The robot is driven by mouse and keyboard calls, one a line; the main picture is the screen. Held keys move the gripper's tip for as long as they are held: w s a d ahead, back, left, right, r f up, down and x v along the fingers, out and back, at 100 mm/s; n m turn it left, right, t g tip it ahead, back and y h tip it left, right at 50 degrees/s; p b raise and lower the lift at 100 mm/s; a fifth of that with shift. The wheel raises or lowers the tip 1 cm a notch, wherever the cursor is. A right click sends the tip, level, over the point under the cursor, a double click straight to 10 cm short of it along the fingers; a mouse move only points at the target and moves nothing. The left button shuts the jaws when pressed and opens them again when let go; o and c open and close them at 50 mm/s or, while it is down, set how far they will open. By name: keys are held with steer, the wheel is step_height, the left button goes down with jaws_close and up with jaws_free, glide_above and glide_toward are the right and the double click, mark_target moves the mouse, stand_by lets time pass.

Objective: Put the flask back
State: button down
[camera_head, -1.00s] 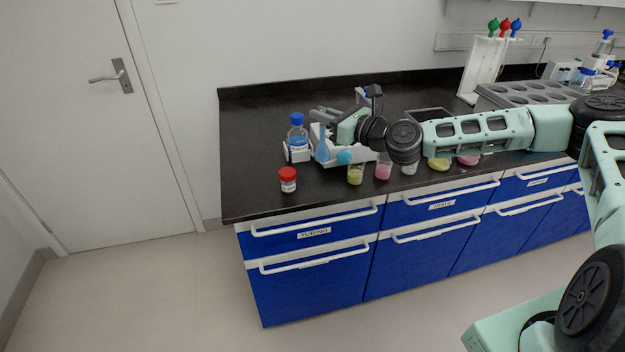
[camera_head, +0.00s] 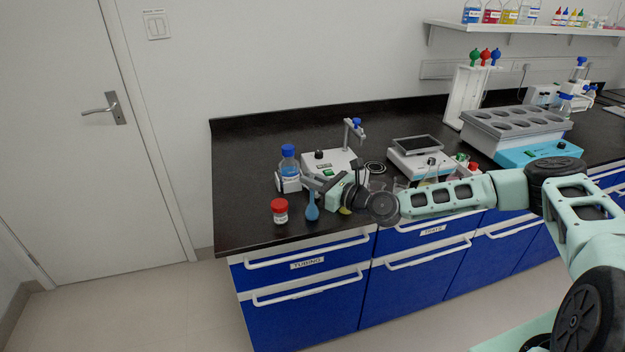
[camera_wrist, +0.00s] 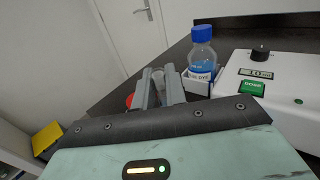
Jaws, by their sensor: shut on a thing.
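A small flask with blue contents (camera_head: 312,212) hangs upright between the fingers of my gripper (camera_head: 313,184), near the front left of the black bench. My gripper is shut on its neck. Whether its base touches the bench I cannot tell. In the wrist view the pale neck of the flask (camera_wrist: 158,80) shows between the fingertips (camera_wrist: 159,73), with its body hidden below.
A red-capped jar (camera_head: 280,211) stands close left of the flask. A blue-capped bottle (camera_head: 288,172) in a white holder stands behind it, beside a white dosing device (camera_head: 322,164). Beakers, a balance (camera_head: 421,160) and a tube block (camera_head: 515,125) stand right.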

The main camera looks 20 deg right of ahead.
steer(key=shift+f, duration=0.1)
steer(key=c, duration=1.4)
jaws_free()
steer(key=shift+c, duration=0.2)
